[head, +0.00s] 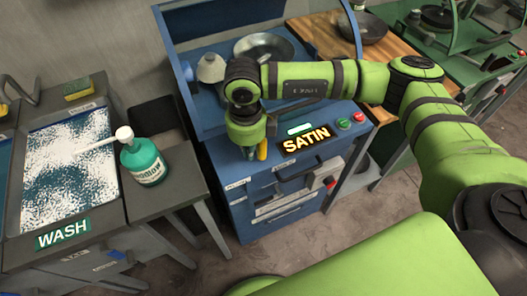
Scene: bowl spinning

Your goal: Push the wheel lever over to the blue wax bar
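My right arm reaches in from the right across the blue spinning machine (225,172). My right gripper (249,153) points down at the machine's front top edge; its fingers are small and mostly hidden beneath the wrist, so I cannot tell whether they are open. A short yellow piece (262,150) stands right beside the fingers; it may be the lever's handle, and contact is unclear. I cannot make out a blue wax bar; the arm covers part of the machine's top. A metal bowl (264,46) sits at the back of the machine. My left gripper is out of view.
A lit SATIN sign (304,144) and green and red buttons (343,124) are on the machine's front right. At left are a WASH basin (66,160) and a teal pump bottle (143,162). A wooden bench (393,42) with a dark bowl (360,29) stands behind.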

